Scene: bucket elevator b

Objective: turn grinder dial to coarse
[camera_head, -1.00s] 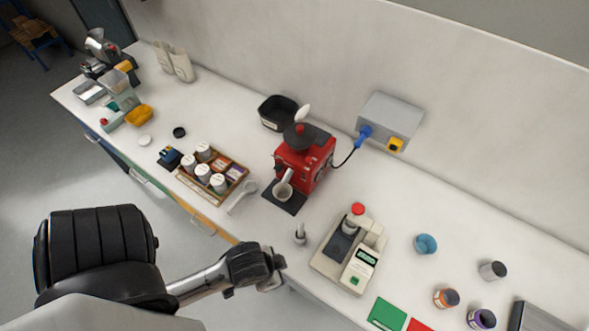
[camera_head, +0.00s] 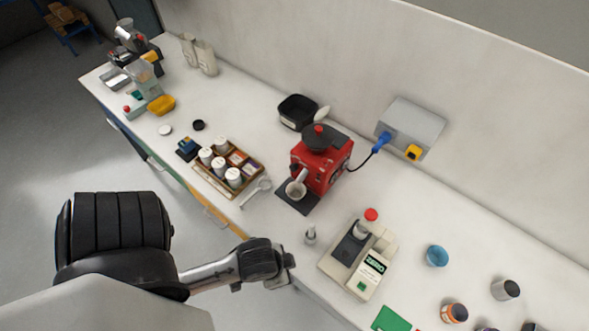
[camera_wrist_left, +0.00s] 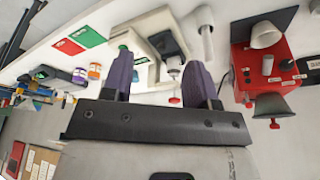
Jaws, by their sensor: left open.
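The red grinder (camera_head: 322,172) stands on the counter with a dark hopper on top and a pale cup (camera_head: 296,190) at its front. In the left wrist view the grinder (camera_wrist_left: 243,70) appears upside down at the right, with small label plates and a grey knob-like part (camera_wrist_left: 267,65) on its face. I cannot tell the dial or its setting for sure. My left gripper (camera_head: 288,268) is at the counter's front edge, in front of the grinder and apart from it. Its purple fingers (camera_wrist_left: 160,80) are spread with nothing held between them. My right gripper is not in view.
A beige scale (camera_head: 345,278) and a small metal tamper-like piece (camera_head: 311,236) stand near my left gripper. A wooden tray with jars (camera_head: 247,189) is left of the grinder. A grey wall box (camera_head: 411,125) has a cable to the grinder.

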